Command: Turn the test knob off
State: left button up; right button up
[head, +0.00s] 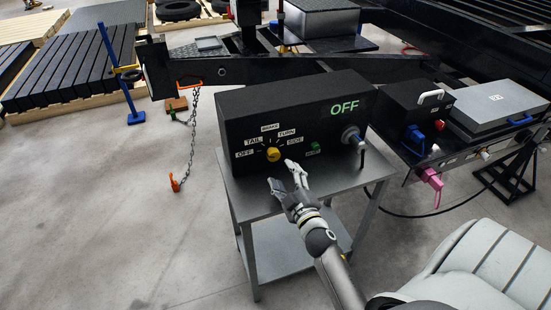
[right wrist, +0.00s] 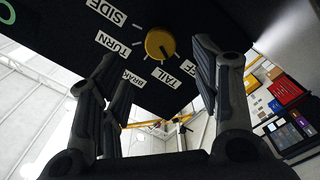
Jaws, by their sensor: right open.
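The test knob (head: 273,155) is a round yellow dial on the front of a black box (head: 290,108). Labels OFF, TAIL, BRAKE, TURN and SIDE fan around it. A green display on the box reads OFF (head: 344,107). In the right wrist view the knob (right wrist: 160,43) has a dark mark that seems to point between the TAIL and OFF labels. My right gripper (head: 281,174) is open and empty, in front of and just below the knob. In the right wrist view its fingers (right wrist: 155,62) lie either side of the knob, apart from it. My left gripper is not in view.
The box stands on a grey metal stand (head: 340,181). A green button (head: 315,146) and a round connector with a blue part (head: 353,138) are right of the knob. A trailer frame (head: 230,69) with a hanging chain (head: 192,130) is behind.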

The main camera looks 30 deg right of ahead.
aim_at(275, 158)
jog(key=x, duration=0.8)
jog(key=shift+w, duration=0.2)
jog(key=shift+c, duration=0.2)
